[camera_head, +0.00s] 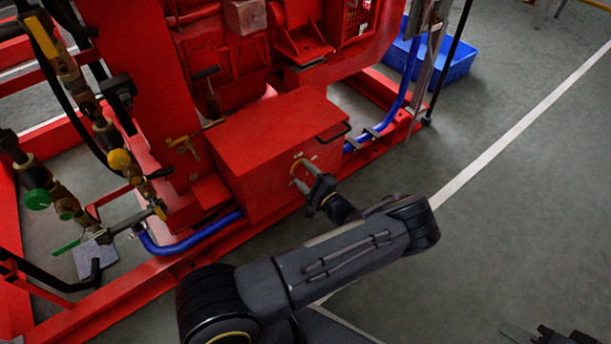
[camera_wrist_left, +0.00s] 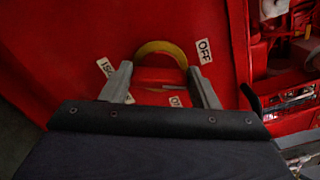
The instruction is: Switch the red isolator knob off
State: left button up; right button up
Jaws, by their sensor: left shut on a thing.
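The red isolator knob (camera_wrist_left: 160,77) sits inside a yellow ring (camera_wrist_left: 163,48) on the face of a red box (camera_head: 275,135). In the left wrist view an OFF label (camera_wrist_left: 204,51) is at the ring's upper right, an ON label (camera_wrist_left: 177,101) below, and a partly hidden label (camera_wrist_left: 105,67) at the left. My left gripper (camera_wrist_left: 160,80) has one finger on each side of the knob and is shut on it. In the head view my left gripper (camera_head: 306,185) is at the ring and hides most of the knob. My right gripper (camera_head: 550,335) shows only partly at the bottom right.
A black handle (camera_head: 335,133) sticks out from the box near its upper right corner. Valves and pipes (camera_head: 120,160) crowd the left. Blue hoses (camera_head: 195,238) run along the red base frame. A blue bin (camera_head: 460,62) stands behind. Grey floor at the right is clear.

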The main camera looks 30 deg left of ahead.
pick_arm(q)
jog(key=n, duration=0.4)
jog(key=shift+f+n, duration=0.15)
jog(key=shift+n, duration=0.25)
dwell(0.4)
jog(key=o, duration=1)
jog(key=p+v, duration=0.1)
jog(key=v, duration=0.7)
jog(key=shift+a, duration=0.1)
